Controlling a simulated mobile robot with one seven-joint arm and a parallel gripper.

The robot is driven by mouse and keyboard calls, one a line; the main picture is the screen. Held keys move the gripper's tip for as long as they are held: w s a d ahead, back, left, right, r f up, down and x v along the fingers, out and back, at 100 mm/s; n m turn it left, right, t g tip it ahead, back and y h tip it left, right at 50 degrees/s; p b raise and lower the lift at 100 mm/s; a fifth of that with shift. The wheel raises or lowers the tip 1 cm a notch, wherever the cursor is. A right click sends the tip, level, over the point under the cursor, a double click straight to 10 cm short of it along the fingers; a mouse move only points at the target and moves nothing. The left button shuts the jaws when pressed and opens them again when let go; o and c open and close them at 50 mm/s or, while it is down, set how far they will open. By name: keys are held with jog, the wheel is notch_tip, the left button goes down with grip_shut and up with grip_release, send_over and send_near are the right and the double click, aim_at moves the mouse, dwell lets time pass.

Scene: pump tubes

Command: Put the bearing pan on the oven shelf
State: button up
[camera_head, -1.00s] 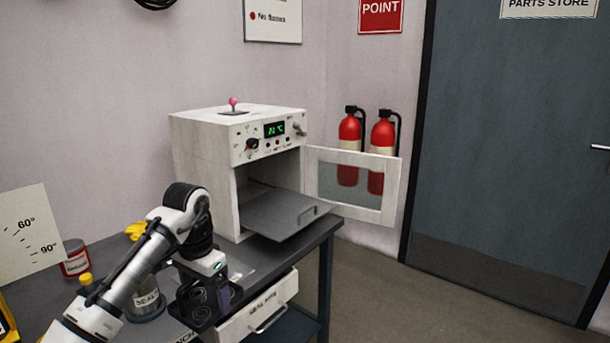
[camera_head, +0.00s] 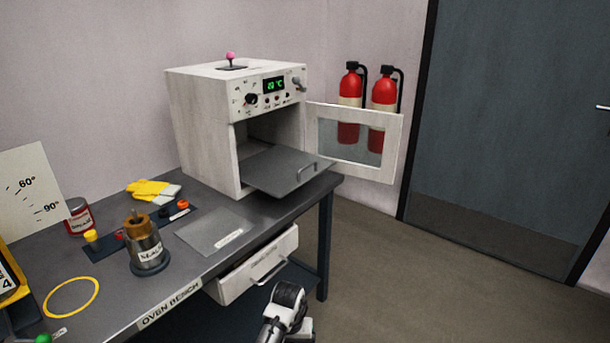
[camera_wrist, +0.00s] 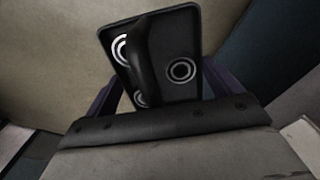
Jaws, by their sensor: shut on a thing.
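The bearing pan (camera_wrist: 188,42) is a dark rectangular tray with a raised handle and white-ringed bearings in it. It shows in the wrist view, with the handle partly covering the bearings. My gripper (camera_wrist: 160,88) is shut on the pan by its handle. In the head view the pan and my fingers are out of sight; only my arm shows at the bottom edge, in front of the bench. The oven shelf (camera_head: 283,170) is a grey plate with a front handle, pulled out of the open white oven (camera_head: 204,130). Its visible top is bare.
The oven door (camera_head: 393,148) stands open to the right, before two red extinguishers (camera_head: 383,103). An open drawer (camera_head: 255,277) juts from the bench (camera_head: 100,293) below the oven. Floor at right is clear.

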jog(key=shift+n, duration=0.3)
jog(key=d+f, duration=0.1)
jog(key=s+d+f, duration=0.1)
jog(key=d, duration=0.1)
jog(key=s+d+f, duration=0.1)
jog(key=f, duration=0.1)
jog(key=shift+s+d, duration=0.1)
jog(key=shift+d, duration=0.05)
jog(key=s+f, duration=0.4)
jog(key=f, duration=0.1)
jog(key=shift+a, duration=0.25)
jog(key=shift+s, duration=0.1)
